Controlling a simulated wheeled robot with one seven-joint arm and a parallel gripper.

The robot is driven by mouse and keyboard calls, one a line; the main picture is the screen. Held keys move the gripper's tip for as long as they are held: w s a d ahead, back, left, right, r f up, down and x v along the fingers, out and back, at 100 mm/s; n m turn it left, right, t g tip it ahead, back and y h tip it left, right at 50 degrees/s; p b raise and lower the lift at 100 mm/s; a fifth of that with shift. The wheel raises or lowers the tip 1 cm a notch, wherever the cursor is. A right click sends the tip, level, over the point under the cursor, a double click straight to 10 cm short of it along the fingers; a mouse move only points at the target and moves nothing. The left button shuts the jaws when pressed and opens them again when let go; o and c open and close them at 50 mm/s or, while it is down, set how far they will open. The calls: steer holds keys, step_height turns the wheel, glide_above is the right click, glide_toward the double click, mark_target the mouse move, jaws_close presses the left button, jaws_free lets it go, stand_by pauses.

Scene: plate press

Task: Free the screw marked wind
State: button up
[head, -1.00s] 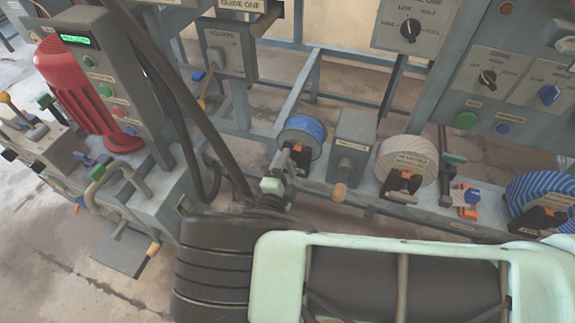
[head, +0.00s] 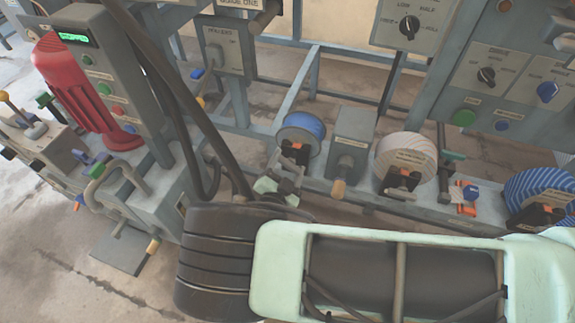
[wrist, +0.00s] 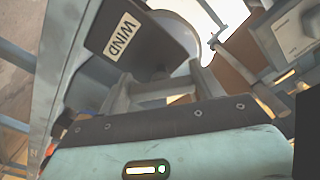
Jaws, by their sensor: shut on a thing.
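The wind label (wrist: 121,36) shows on a dark plate in the wrist view. In the head view, a black screw mount with orange parts (head: 295,153) sits below the blue-striped spool (head: 302,124). My gripper (head: 289,179) is at this mount, low in front of the spool; its grey fingers also show in the wrist view (wrist: 166,88), beside the labelled plate. The jaws are shut on what appears to be the wind screw. The fingers and my wrist hide most of the screw, so its grip and how far it is turned cannot be seen.
A grey box with a wooden-tipped handle (head: 351,140) stands right of the blue spool. Right of it are a cream spool (head: 404,160) and another blue-striped spool (head: 540,195). A red motor (head: 78,90) and a grey console stand left. Dark hoses hang near my arm.

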steer(key=shift+f, duration=0.1)
stand_by(0.4)
steer(key=o, duration=1)
steer(key=shift+s, duration=0.1)
steer(key=p+v, duration=0.1)
steer(key=v, duration=1.6)
steer(key=shift+s+a, duration=0.1)
